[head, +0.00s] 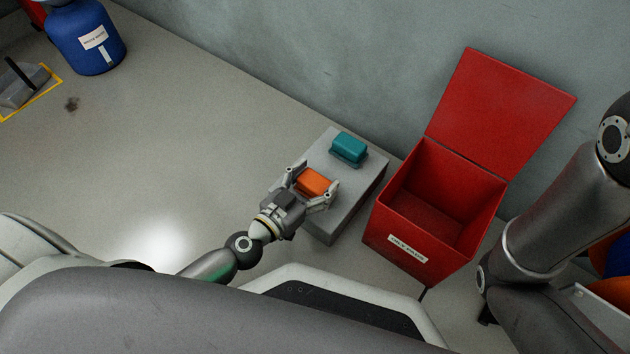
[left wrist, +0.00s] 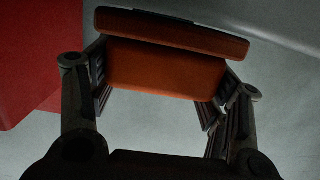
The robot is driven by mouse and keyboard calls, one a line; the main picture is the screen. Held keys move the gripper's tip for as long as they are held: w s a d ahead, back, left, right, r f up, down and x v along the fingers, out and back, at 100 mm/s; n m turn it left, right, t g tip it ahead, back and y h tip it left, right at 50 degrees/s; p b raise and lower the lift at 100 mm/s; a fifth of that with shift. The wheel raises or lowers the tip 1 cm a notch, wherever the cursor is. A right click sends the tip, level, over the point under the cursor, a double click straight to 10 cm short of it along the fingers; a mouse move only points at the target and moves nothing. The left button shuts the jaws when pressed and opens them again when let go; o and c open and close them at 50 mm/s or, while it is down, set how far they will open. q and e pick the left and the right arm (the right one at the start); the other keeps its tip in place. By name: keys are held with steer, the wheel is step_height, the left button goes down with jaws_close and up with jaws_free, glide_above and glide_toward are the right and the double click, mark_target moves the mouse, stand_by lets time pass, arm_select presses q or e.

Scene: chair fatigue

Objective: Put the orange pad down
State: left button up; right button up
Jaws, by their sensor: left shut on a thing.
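The orange pad (head: 313,182) is between the fingers of my left gripper (head: 310,187), which is shut on it. In the head view it appears over the near part of a grey block (head: 345,205); I cannot tell whether it touches the top. In the left wrist view the orange pad (left wrist: 165,65) spans the gap between both fingers of the left gripper (left wrist: 162,85). A teal pad (head: 349,148) sits on the far part of the grey block. My right arm shows at the right edge of the head view, but its gripper is not clearly seen.
A red bin (head: 405,225) with its lid (head: 500,100) open stands right of the block and looks empty. A blue container (head: 85,40) stands at the far left. A grey object (head: 22,88) lies inside a yellow floor outline.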

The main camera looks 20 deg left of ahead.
arm_select(q)
steer(key=shift+f, duration=0.2)
steer(key=o, duration=1)
steer(key=shift+r, duration=0.2)
